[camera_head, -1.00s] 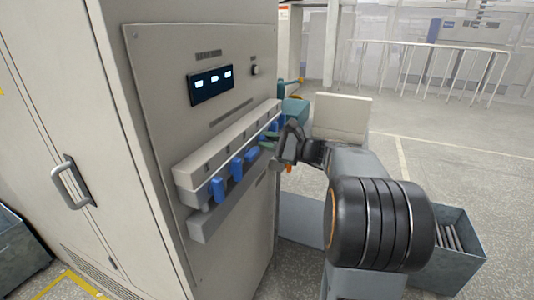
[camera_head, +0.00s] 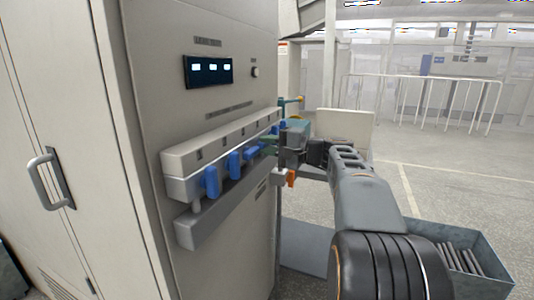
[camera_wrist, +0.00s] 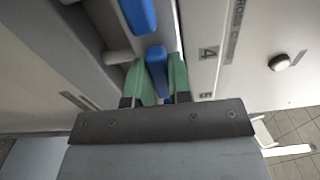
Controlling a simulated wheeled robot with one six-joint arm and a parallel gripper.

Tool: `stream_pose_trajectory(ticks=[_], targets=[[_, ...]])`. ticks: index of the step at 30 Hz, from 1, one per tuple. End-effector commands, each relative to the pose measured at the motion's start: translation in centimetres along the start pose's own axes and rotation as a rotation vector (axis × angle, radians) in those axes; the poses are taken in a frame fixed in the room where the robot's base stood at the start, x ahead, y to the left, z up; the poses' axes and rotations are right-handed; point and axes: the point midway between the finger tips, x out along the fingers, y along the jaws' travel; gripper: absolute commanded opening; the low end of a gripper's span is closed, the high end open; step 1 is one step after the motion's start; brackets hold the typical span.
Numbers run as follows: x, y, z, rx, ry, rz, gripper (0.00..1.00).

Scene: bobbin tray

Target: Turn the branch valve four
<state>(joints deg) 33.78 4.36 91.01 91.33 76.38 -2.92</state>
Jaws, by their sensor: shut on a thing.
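A row of blue valve handles hangs under a pale manifold bar (camera_head: 215,143) on the cabinet front. The near handles (camera_head: 211,181) point down, and the third (camera_head: 252,152) looks tilted. My gripper (camera_head: 269,147) is at the handle beyond these, mostly hiding it in the head view. In the wrist view, the green fingertips (camera_wrist: 160,80) lie on both sides of a blue handle (camera_wrist: 157,70), close to the printed label 4 (camera_wrist: 208,53). The gripper is shut on this handle. Another blue handle (camera_wrist: 138,14) lies just above it in that view.
A dark display (camera_head: 208,70) and a small knob (camera_head: 255,72) sit above the bar. A grey ledge (camera_head: 200,226) runs below the handles. A metal bin (camera_head: 480,240) holding rods stands on the floor at right. A pale box (camera_head: 345,128) stands behind my arm.

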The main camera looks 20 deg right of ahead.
Motion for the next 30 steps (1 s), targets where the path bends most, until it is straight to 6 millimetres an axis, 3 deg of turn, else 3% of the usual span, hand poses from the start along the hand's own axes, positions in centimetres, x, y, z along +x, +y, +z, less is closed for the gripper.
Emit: stream_pose_trajectory(ticks=[21,22,30], targets=[[0.02,0.15,0.01,-0.061,-0.002,0.002,0.00],[0.02,0.16,0.01,-0.061,-0.002,0.002,0.21],[0.00,0.10,-0.01,-0.061,-0.001,0.001,0.45]])
